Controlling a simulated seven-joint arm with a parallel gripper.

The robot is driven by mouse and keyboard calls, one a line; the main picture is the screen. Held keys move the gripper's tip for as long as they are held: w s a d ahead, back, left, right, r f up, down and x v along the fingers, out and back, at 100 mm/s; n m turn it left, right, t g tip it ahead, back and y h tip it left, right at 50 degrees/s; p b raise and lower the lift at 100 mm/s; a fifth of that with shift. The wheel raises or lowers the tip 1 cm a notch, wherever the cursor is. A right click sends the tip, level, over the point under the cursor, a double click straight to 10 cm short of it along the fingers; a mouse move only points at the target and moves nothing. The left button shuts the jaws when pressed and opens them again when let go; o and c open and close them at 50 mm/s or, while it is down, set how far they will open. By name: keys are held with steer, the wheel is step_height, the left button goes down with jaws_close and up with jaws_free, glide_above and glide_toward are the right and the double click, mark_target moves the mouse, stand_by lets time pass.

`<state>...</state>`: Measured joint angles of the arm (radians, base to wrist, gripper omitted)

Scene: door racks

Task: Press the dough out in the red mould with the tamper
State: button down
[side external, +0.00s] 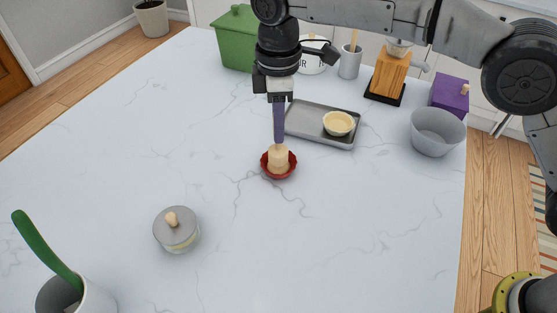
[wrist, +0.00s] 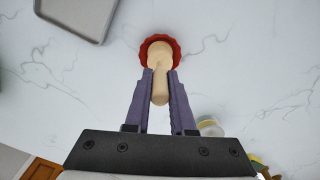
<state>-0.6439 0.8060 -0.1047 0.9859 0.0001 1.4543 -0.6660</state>
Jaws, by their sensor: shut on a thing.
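The red mould (side external: 266,170) is a small fluted dish on the marble table, right below my gripper. It also shows in the wrist view (wrist: 145,48). The tamper (side external: 278,160) is pale wood and stands over the mould with its lower end inside the rim. My gripper (side external: 279,141) has its purple fingers shut on the tamper's handle; in the wrist view (wrist: 160,85) the handle lies between the fingers. The tamper hides the mould's inside, so I cannot see the dough there.
A grey bowl (side external: 437,132), purple box (side external: 450,94) and green bin (side external: 236,40) stand further back.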

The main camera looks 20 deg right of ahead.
steer(key=shift+f, duration=0.95)
stand_by(0.8)
steer(key=shift+r, duration=0.95)
steer(key=shift+r, duration=0.1)
steer(key=shift+r, duration=1.8)
